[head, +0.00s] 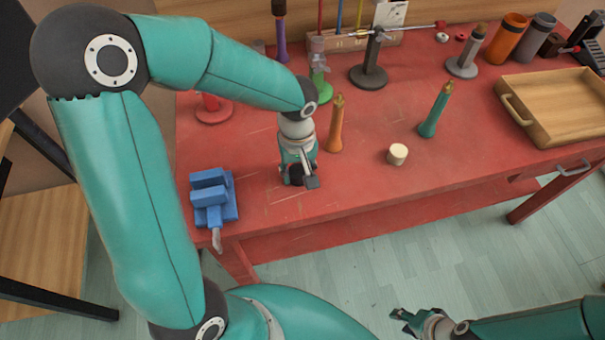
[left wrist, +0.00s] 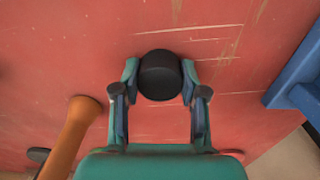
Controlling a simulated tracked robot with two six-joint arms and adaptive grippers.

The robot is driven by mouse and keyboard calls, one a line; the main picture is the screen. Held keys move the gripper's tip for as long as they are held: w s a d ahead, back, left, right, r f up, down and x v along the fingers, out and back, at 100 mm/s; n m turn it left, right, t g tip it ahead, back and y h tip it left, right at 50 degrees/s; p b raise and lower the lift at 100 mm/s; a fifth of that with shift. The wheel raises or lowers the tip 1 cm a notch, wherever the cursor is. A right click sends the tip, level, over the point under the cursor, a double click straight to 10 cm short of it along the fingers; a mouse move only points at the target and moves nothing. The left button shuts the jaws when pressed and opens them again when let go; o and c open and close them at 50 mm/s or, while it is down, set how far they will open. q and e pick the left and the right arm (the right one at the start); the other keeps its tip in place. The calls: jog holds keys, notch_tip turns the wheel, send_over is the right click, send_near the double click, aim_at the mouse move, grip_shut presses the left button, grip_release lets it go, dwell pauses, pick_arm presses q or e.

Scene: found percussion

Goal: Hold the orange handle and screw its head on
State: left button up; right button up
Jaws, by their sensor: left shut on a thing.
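The orange handle (head: 336,128) stands upright on the red bench, just right of my left gripper, with a narrow tip on top. In the left wrist view the orange handle (left wrist: 70,138) is at the lower left, outside the fingers. My left gripper (head: 298,181) points down at the bench and is shut on a black cylindrical head (left wrist: 160,75), which sits between its fingertips. Whether the black head touches the bench, I cannot tell. A cream cylindrical head (head: 397,154) lies on the bench to the right. My right gripper (head: 403,322) is low, in front of the bench, open and empty.
A blue vise (head: 212,196) is at the bench's front left. A green handle (head: 436,110) stands right of the orange one. Stands (head: 368,75) and a purple handle (head: 281,35) are behind. A wooden tray (head: 555,105) is at the right. The front middle is clear.

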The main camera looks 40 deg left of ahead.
aim_at(298, 171)
pick_arm(q)
notch_tip(298, 171, up, 20)
jog(key=p, duration=0.1)
dwell(0.4)
dwell(0.3)
